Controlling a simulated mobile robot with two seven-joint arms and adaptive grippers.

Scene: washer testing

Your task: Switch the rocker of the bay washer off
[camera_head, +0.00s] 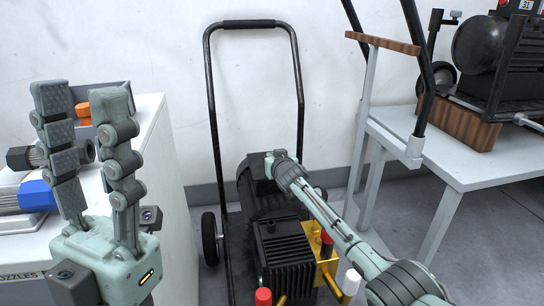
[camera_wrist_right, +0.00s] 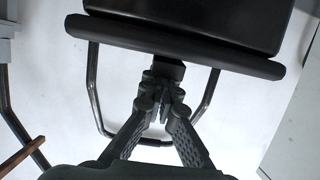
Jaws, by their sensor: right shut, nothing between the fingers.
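The bay washer (camera_head: 285,245) is a black machine with a tall looped handle, black wheels and a brass-coloured pump part. It stands on the floor in the middle of the head view. My right gripper (camera_head: 268,160) reaches in from the lower right to the top of its dark motor housing (camera_head: 252,178). In the right wrist view the fingers (camera_wrist_right: 165,98) are together and empty, close to a small dark block (camera_wrist_right: 168,72) under a wide black edge. I cannot make out the rocker or its position, nor tell contact. My left gripper (camera_head: 81,92) is raised, open and empty at the left.
A white cabinet (camera_head: 172,185) at the left carries a blue-ended fitting (camera_head: 36,196) and a grey bin with orange parts. A light grey table (camera_head: 445,165) at the right holds another black machine on wooden blocks. A pale wall stands behind the washer.

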